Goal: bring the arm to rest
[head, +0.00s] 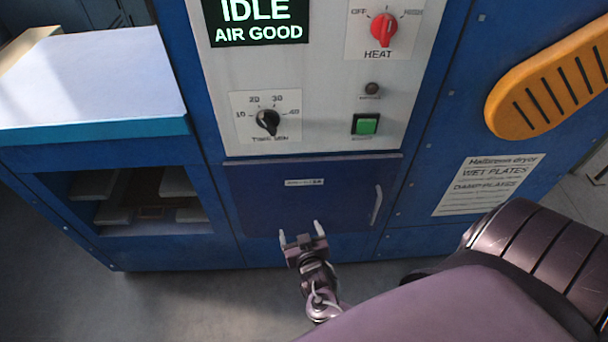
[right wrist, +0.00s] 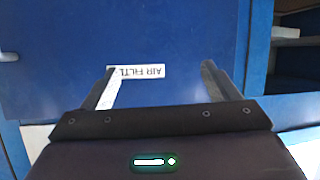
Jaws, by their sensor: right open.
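My right gripper (head: 301,232) is open and empty in front of the lower part of the blue dryer (head: 160,258). In the head view it overlaps the lower edge of the blue air filter door (head: 262,200), which is shut and has a pale handle (head: 376,205) at its right. In the right wrist view the two fingers (right wrist: 158,82) are spread, with nothing between them but the view of the door and its white label (right wrist: 142,71). I cannot tell how far the fingertips are from the door. My left gripper is not in view.
An open shelf bay (head: 140,228) is at left. An orange slotted cover (head: 550,85) is at right. Grey floor (head: 170,310) is clear in front.

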